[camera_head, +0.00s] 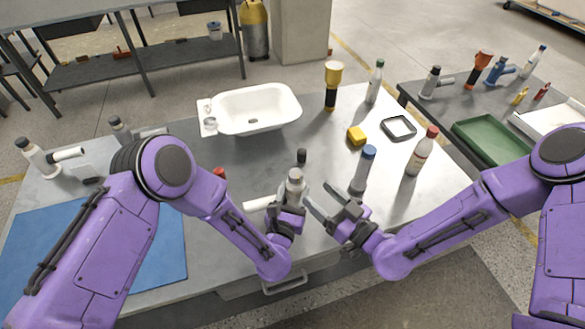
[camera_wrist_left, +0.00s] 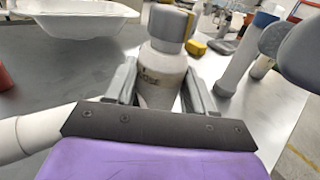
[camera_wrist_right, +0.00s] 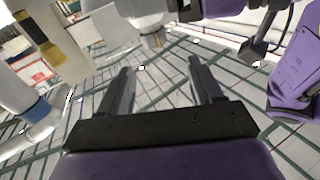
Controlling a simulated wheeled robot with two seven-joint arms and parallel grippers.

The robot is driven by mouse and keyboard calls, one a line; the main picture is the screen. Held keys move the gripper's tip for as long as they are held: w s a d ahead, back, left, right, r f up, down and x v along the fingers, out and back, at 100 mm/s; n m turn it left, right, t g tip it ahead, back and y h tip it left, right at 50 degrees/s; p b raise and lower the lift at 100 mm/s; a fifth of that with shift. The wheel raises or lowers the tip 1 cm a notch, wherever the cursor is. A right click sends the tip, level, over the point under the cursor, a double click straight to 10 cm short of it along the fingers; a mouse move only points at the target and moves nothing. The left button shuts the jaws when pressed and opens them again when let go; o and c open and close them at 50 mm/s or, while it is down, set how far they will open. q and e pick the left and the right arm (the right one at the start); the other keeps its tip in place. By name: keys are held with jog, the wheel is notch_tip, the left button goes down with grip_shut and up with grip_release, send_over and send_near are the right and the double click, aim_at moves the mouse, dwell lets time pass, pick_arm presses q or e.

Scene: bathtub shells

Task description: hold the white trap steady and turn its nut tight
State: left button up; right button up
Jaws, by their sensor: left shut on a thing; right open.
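The white trap (camera_head: 294,188) stands on the grey table near its front edge, its white side pipe pointing left. It is upright in the left wrist view (camera_wrist_left: 160,80), with a grey nut (camera_wrist_left: 170,25) on top. My left gripper (camera_head: 287,212) is shut around the trap's body, one finger on each side. My right gripper (camera_head: 332,208) is open and empty, just right of the trap. In the right wrist view its fingers (camera_wrist_right: 160,82) are spread with nothing between them. The trap's lower part is hidden by my left gripper.
A blue-topped white tube (camera_head: 363,170) stands close right of my right gripper. A red-capped bottle (camera_head: 421,152), yellow block (camera_head: 356,136) and black square tray (camera_head: 398,128) are farther right. A white basin (camera_head: 257,110) sits at the back. A blue mat (camera_head: 160,250) lies front left.

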aim_at(296, 176)
jog(key=shift+n, duration=0.6)
jog(key=x, duration=1.2)
jog(key=shift+w+d+f, duration=0.25)
jog(key=shift+w+f, duration=0.05)
jog(key=shift+f, duration=0.1)
jog(key=c, duration=1)
